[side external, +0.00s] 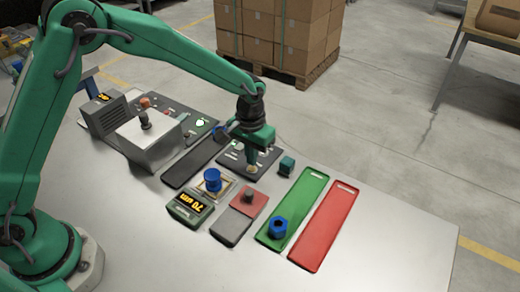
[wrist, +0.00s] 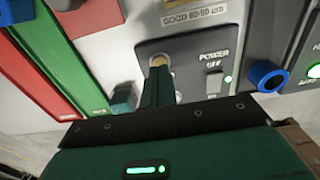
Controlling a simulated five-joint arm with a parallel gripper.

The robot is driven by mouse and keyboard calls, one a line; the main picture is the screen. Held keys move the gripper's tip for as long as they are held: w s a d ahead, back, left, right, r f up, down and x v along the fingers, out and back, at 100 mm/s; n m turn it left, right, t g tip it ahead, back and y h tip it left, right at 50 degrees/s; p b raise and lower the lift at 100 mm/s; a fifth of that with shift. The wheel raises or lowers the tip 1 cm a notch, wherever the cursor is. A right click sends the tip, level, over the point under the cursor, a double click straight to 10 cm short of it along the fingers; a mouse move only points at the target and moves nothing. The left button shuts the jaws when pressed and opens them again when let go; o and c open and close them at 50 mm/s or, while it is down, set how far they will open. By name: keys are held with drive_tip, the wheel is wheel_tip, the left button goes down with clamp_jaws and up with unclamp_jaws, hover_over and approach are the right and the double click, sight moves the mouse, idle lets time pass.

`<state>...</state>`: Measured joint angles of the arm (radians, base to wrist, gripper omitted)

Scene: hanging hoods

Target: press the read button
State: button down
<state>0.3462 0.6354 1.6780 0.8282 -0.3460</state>
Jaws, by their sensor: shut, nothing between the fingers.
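My gripper (side external: 252,168) is shut and points down at the black control panel (side external: 237,160) in the side view. In the wrist view its fingers (wrist: 158,64) lie over the left part of the same panel (wrist: 192,52), left of the POWER switch (wrist: 215,82). Whether the fingertips touch the panel cannot be told. The gauge display (side external: 190,209) reads 70 um, and a blue spool (side external: 212,180) stands just behind it.
A teal block (side external: 287,165) stands right of the panel. A green tray (side external: 298,205) holding a blue part (side external: 278,228) and an empty red tray (side external: 325,228) lie to the right. A grey-and-red pad (side external: 232,226) lies in front. The table's right end is clear.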

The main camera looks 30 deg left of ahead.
sight(252, 168)
drive_tip(key=shift+f, duration=1.1)
idle(0.5)
drive_tip(key=shift+r, duration=3.55)
drive_tip(key=shift+c, duration=1)
unclamp_jaws()
